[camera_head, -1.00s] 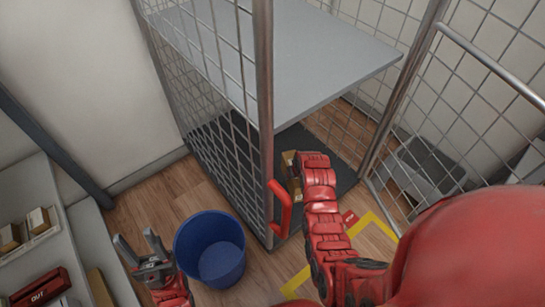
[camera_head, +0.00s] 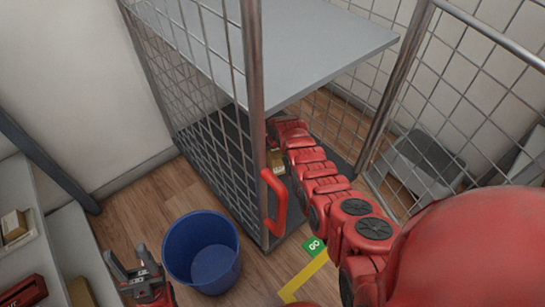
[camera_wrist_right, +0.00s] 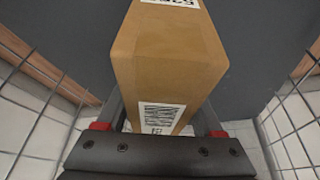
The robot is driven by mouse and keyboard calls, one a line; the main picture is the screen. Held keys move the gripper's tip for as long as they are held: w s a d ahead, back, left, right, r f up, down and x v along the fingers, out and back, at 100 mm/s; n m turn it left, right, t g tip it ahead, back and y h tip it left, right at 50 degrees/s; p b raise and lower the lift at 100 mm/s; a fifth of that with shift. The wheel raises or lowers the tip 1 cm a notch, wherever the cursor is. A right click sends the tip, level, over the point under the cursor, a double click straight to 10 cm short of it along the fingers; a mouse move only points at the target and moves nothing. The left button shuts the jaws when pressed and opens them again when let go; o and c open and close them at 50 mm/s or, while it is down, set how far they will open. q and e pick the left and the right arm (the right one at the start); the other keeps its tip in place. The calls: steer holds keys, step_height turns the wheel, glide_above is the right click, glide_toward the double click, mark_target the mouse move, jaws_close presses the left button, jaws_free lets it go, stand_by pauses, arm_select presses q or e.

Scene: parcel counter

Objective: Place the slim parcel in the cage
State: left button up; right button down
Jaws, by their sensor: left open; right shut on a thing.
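The slim parcel is a brown cardboard box (camera_wrist_right: 168,62) with white printed labels, seen large in the right wrist view. My right gripper (camera_wrist_right: 162,118) is shut on it, one finger on each side. In the head view a small part of the parcel (camera_head: 276,161) shows behind the cage's front post; my right arm hides most of the gripper. The cage (camera_head: 254,70) is a metal-post and wire-mesh roll cage. The right hand and parcel are inside it, below its grey shelf (camera_head: 310,45). Whether the parcel touches the dark cage floor I cannot tell. My left gripper (camera_head: 128,257) is open and empty, outside the cage.
A blue bin (camera_head: 180,250) stands on the wooden floor between my left gripper and the cage. A red handle (camera_head: 279,200) is on the front post. A green GO marker (camera_head: 314,246) and yellow tape (camera_head: 303,280) are on the floor. Shelves with small boxes (camera_head: 14,224) are at left.

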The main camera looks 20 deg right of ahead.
step_height(320, 180, down, 3)
steer(key=shift+s+f+b, duration=0.1)
steer(key=shift+f+b, duration=0.05)
steer(key=shift+b, duration=0.75)
jaws_free()
